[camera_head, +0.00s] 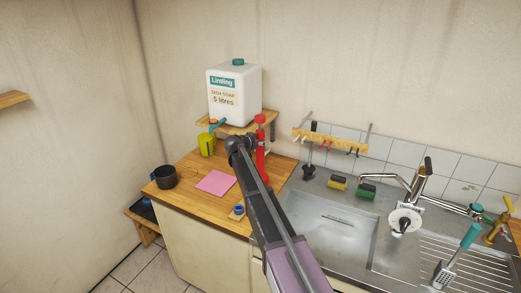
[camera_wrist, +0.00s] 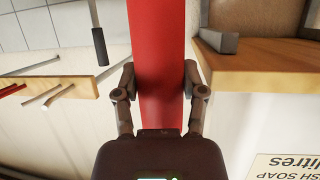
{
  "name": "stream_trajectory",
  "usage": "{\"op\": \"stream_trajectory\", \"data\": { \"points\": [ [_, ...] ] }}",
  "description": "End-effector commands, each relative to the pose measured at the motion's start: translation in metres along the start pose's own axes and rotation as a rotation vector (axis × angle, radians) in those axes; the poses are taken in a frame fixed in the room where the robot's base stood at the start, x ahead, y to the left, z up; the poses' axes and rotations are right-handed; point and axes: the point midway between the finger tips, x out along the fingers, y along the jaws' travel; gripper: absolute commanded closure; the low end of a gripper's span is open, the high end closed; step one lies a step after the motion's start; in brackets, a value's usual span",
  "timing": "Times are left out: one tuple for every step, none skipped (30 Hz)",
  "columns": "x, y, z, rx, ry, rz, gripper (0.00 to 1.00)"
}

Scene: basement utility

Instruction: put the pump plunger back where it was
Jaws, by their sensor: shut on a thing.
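The pump plunger (camera_head: 261,160) is a tall red cylinder with a red top, upright in front of the shelf's right end in the head view. My gripper (camera_head: 256,147) is shut on its body. In the wrist view the red shaft of the plunger (camera_wrist: 161,45) runs between the two fingers of my gripper (camera_wrist: 160,85). Its lower end is over the right part of the wooden worktop (camera_head: 188,166), partly hidden by my arm. I cannot tell whether it touches the worktop.
A wall shelf (camera_head: 240,129) holds a white soap canister (camera_head: 233,95), close beside the plunger. A peg rack (camera_head: 330,141) is to the right, with a black-handled tool (camera_head: 309,158) below. A pink cloth (camera_head: 215,183), yellow cup (camera_head: 207,145) and black mug (camera_head: 164,177) are left; the sink (camera_head: 335,225) is right.

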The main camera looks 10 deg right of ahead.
Motion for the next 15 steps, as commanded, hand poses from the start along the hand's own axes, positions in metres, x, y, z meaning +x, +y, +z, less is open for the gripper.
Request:
{"op": "stream_trajectory", "data": {
  "points": [
    [0.002, 0.000, 0.005, -0.001, 0.001, 0.000, 1.00],
    [0.003, 0.000, 0.008, -0.001, 0.001, 0.000, 1.00],
    [0.004, 0.000, 0.011, -0.001, 0.001, 0.000, 1.00],
    [0.005, 0.000, 0.013, -0.001, 0.001, 0.000, 1.00],
    [0.006, 0.000, 0.014, -0.001, 0.001, 0.000, 1.00],
    [0.007, 0.001, 0.018, -0.001, 0.001, 0.000, 1.00],
    [0.008, 0.001, 0.020, -0.001, 0.001, 0.000, 1.00],
    [0.009, 0.000, 0.021, -0.001, 0.001, 0.000, 1.00],
    [0.010, 0.001, 0.023, -0.001, 0.001, 0.000, 1.00],
    [0.010, 0.001, 0.025, -0.001, 0.001, 0.000, 1.00],
    [0.011, 0.001, 0.025, -0.001, 0.001, 0.000, 1.00],
    [0.011, 0.001, 0.026, -0.001, 0.001, 0.000, 1.00],
    [0.011, 0.001, 0.027, -0.001, 0.001, 0.000, 1.00],
    [0.011, 0.001, 0.027, -0.001, 0.001, 0.000, 1.00],
    [0.011, 0.001, 0.027, -0.001, 0.001, 0.000, 1.00]
  ]
}}
